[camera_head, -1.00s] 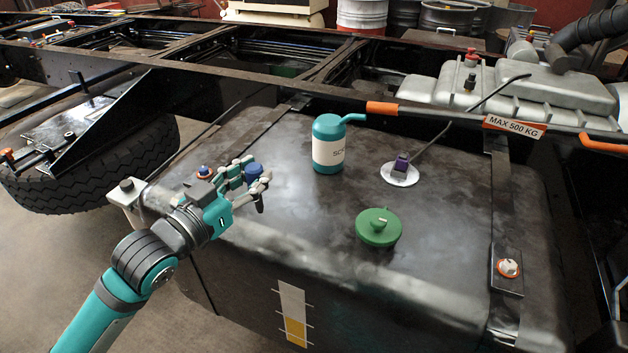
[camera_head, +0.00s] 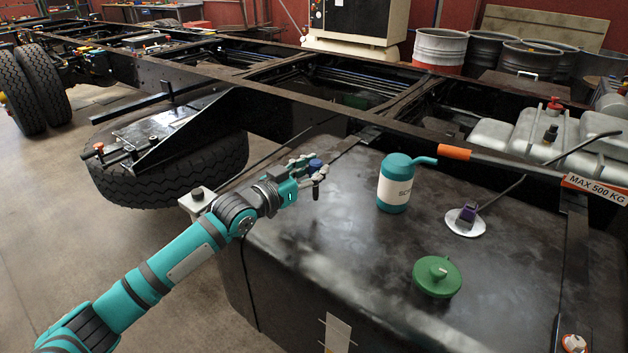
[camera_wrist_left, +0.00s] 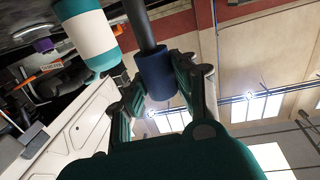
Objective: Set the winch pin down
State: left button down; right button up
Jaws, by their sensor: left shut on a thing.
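My left gripper (camera_head: 308,178) is shut on the winch pin, which has a blue grip (camera_head: 315,163) and a dark shaft. In the left wrist view, the blue grip (camera_wrist_left: 157,75) sits between the fingers and the dark shaft (camera_wrist_left: 140,25) sticks out past it. In the head view the gripper is above the left part of the black tank top (camera_head: 340,240). I cannot tell its exact height above the tank. My right gripper is not in view.
A teal and white bottle (camera_head: 395,185), a green cap (camera_head: 437,277) and a white disc with a purple block (camera_head: 465,220) stand on the tank. An orange-ended bar (camera_head: 500,160) runs behind them. The spare wheel (camera_head: 170,175) and its bracket (camera_head: 160,130) lie to the left.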

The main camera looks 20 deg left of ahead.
pick_arm(q)
notch_tip(320, 180, down, 3)
jog(key=shift+s, duration=0.1)
jog(key=shift+f, duration=0.2)
jog(key=c, duration=1)
grip_release()
